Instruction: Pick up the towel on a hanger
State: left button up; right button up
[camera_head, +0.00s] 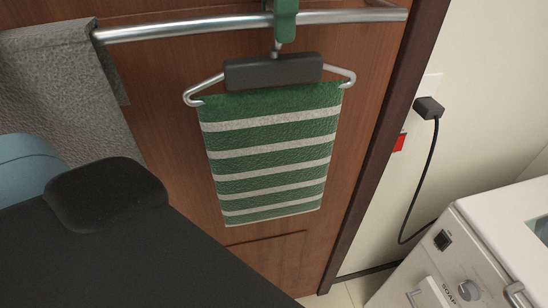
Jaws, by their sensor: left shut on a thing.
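The towel (270,155) is green with pale stripes and hangs flat from a hanger (273,71) in the middle of the head view. The hanger has a dark bar and silver wire ends. Its stem goes up to a green hook (285,20) at the metal rail (190,27). Large black and blue parts at the lower left look like my left arm and gripper (105,195). They are close to the camera, with a visible gap to the striped towel. The fingertips and anything between them cannot be made out. My right gripper is not in view.
A grey cloth (58,75) hangs over the rail's left end. Behind the rail is a brown wooden door (165,95). At the right, a black plug (428,107) and cord run down the wall to a white appliance (480,245) with a knob.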

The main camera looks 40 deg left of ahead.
pick_arm(q)
jog(key=shift+r, duration=0.1)
jog(key=shift+s+r, duration=0.3)
jog(key=shift+s, duration=0.05)
jog(key=s+a+r, duration=0.1)
jog(key=s+r, duration=0.2)
jog(key=s, duration=0.3)
jog(key=s+a+r, duration=0.1)
jog(key=s+r, duration=0.3)
jog(key=s, duration=0.3)
jog(key=shift+a, duration=0.35)
